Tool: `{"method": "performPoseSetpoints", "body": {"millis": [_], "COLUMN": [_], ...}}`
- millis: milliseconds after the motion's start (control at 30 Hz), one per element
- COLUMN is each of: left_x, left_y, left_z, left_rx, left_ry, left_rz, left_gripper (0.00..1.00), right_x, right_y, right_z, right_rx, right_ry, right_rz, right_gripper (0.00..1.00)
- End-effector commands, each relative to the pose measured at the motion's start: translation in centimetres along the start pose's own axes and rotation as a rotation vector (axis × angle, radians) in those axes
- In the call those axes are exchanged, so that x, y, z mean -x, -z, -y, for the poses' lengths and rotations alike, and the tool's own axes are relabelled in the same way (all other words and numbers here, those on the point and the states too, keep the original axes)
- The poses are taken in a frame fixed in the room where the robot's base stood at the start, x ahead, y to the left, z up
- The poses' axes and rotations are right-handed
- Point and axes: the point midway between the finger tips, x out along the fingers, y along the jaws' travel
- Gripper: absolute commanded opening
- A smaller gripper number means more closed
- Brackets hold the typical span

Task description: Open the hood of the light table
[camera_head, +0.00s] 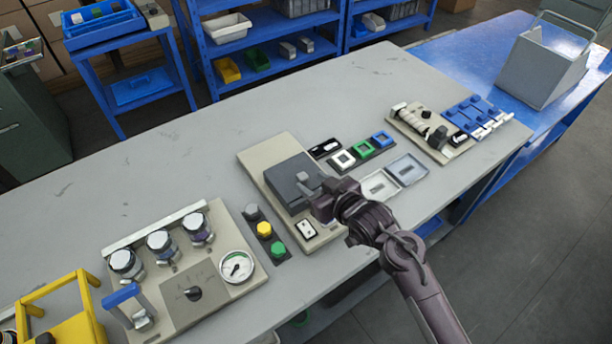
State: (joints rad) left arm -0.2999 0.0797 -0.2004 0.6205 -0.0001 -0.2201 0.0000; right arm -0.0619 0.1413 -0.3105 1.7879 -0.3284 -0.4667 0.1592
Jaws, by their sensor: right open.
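The light table (262,160) is a beige plate on the grey workbench, in the middle of the head view. Its hood (290,172) is a dark grey box that lies closed on the plate. My right gripper (314,187) is open at the right front edge of the hood, with its fingers over that edge. Whether the fingers touch the hood cannot be told. The gripper hides the hood's front right corner. A white switch (306,229) sits on the plate in front of the hood. My left gripper is not in view.
A button strip (265,230) with grey, yellow and green buttons lies left of the plate. A gauge panel (215,280) stands further left. Small framed pieces (343,159) and open trays (379,186) lie to the right. The bench behind the light table is clear.

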Motion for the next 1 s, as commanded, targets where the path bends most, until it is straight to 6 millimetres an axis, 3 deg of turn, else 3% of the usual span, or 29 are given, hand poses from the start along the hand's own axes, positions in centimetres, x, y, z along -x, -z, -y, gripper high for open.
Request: {"method": "performPoseSetpoints", "body": {"millis": [100, 300, 667, 1000], "left_x": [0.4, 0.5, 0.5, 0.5], "left_y": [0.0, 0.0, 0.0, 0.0], "left_z": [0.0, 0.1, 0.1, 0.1], "left_rx": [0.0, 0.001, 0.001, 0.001], "left_ry": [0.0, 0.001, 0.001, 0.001], "left_rz": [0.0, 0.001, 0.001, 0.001], "left_gripper": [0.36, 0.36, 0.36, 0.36], "right_x": [-1.9, -3.8, -4.2, -4.1], "right_y": [0.2, 0.1, 0.0, 0.0], "right_z": [0.0, 0.0, 0.0, 0.0], "right_rx": [0.0, 0.001, 0.001, 0.001], "right_ry": [0.0, -0.001, -0.001, -0.001], "right_rz": [0.0, 0.0, 0.001, 0.002], "right_gripper": [0.45, 0.45, 0.44, 0.0]}}
